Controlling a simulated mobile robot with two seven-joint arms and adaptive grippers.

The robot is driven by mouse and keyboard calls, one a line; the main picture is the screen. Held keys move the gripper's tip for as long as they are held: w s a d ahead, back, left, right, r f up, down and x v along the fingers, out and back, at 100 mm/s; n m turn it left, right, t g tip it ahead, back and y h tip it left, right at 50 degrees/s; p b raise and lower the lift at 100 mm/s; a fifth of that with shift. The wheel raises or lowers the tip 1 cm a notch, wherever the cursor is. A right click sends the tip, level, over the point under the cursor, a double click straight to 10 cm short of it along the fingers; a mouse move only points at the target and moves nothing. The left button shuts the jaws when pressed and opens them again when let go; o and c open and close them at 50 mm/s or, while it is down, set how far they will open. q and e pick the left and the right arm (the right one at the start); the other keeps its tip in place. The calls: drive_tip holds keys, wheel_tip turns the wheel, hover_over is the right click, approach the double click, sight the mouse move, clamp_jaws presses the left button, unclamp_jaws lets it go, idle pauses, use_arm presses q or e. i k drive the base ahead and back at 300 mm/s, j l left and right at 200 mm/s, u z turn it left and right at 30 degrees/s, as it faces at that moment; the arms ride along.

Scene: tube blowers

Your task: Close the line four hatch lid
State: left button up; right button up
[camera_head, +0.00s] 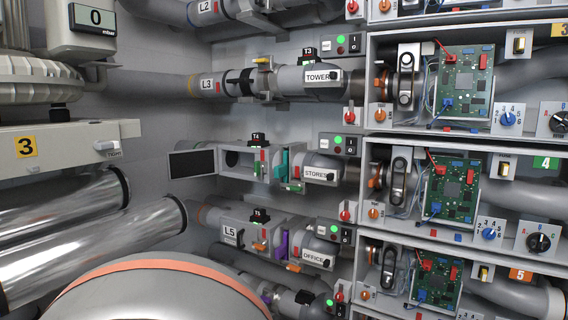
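The line four hatch is on the pipe row marked T4 (258,139), between the rows labelled L3 and L5. Its lid (192,163) stands open, swung out to the left, with its dark inner face and pale frame showing. The hatch box (238,174) is a grey housing with its front opening uncovered, and a dark round pipe mouth (232,158) shows inside. No L4 label shows on this side of the lid. Neither of my grippers is in view, and nothing is touching the lid.
Right of the hatch are a teal gate (283,165) and the STORES pipe (322,173). Circuit-board bays (455,190) fill the right side. Shiny tubes (70,240) lie at left. A large grey rounded body with an orange band (165,290) fills the bottom foreground.

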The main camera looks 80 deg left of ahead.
sight(182, 164)
drive_tip(key=u, duration=2.55)
drive_tip(key=i+l+z, duration=0.15)
drive_tip(key=i, duration=0.4)
